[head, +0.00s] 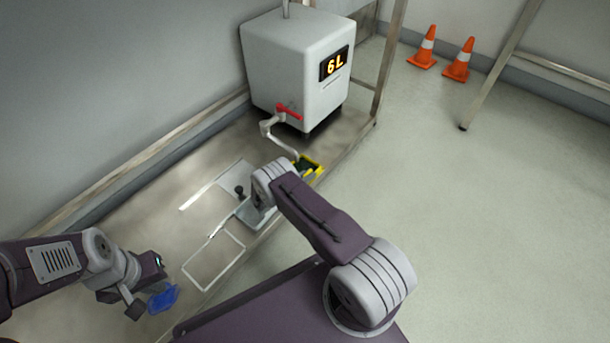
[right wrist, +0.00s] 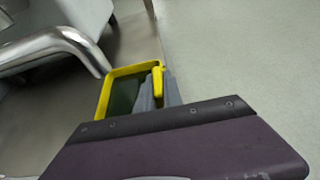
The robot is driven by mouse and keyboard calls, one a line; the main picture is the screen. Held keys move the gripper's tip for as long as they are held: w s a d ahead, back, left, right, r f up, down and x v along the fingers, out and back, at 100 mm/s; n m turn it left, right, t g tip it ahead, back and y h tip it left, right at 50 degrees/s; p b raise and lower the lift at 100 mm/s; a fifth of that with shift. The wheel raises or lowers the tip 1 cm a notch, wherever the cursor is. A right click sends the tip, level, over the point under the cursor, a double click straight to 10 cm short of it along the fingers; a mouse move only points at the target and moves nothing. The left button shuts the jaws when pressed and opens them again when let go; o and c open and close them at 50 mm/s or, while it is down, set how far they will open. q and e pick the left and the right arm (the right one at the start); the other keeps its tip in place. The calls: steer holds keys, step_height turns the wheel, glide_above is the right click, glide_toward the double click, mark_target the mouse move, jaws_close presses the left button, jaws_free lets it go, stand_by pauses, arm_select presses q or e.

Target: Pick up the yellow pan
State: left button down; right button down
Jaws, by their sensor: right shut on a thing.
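The yellow pan (head: 314,174) is a small square tray with a yellow rim and dark inside, near the bench's front edge below the tank's spout. It also shows in the right wrist view (right wrist: 101,99), with a yellow upright handle part at its right side. My right gripper (right wrist: 157,90) is shut on that part; in the head view my own arm largely hides this gripper. My left gripper (head: 150,290) is at the lower left, beside a blue object (head: 163,298); its fingers are not clear.
A white tank (head: 290,65) with a "6L" display, red tap handle (head: 289,112) and bent spout (head: 270,127) stands at the bench's back. A grey plate with a black knob (head: 240,190) and a wire frame (head: 214,262) lie on the bench. Two orange cones (head: 425,50) stand on open floor.

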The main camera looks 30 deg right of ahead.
step_height(320, 180, up, 4)
steer(key=p, duration=0.4)
steer(key=shift+r, duration=0.25)
steer(key=s+d+p, duration=0.3)
steer(key=s+p, duration=0.2)
steer(key=s, duration=0.3)
steer(key=s+d+f+p, duration=0.1)
steer(key=s+d+p, duration=0.3)
steer(key=s, duration=0.4)
steer(key=shift+s+p, duration=0.3)
steer(key=shift+p, duration=0.15)
